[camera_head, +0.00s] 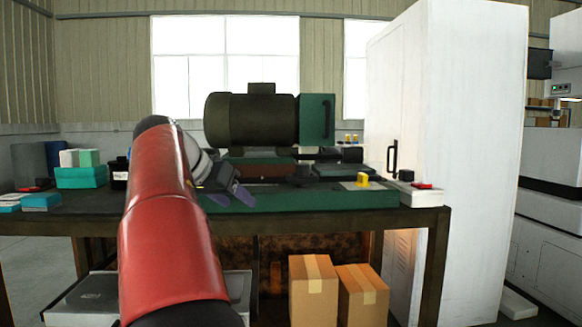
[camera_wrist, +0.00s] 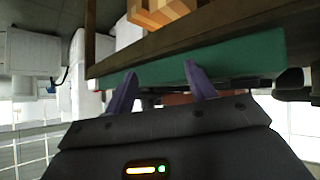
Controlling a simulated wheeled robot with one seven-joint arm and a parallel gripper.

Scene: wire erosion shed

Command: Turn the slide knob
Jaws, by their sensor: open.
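A machine with a green base (camera_head: 300,199) stands on the dark workbench, with a dark motor (camera_head: 252,120) on top. A yellow knob (camera_head: 362,179) sits on a pale plate at the base's right part, and a dark knob-like part (camera_head: 301,175) sits near its middle. I cannot tell which is the slide knob. My gripper (camera_head: 231,197) is open and empty, its purple fingers in front of the base's left part, apart from both knobs. In the wrist view, my gripper (camera_wrist: 160,72) points toward the green base (camera_wrist: 235,58); neither knob shows clearly there.
A tall white cabinet (camera_head: 470,150) stands right of the workbench (camera_head: 432,222). A small white box with a red button (camera_head: 415,193) sits at the bench's right end. Teal boxes (camera_head: 82,177) lie at left. Cardboard boxes (camera_head: 313,290) stand below the bench front.

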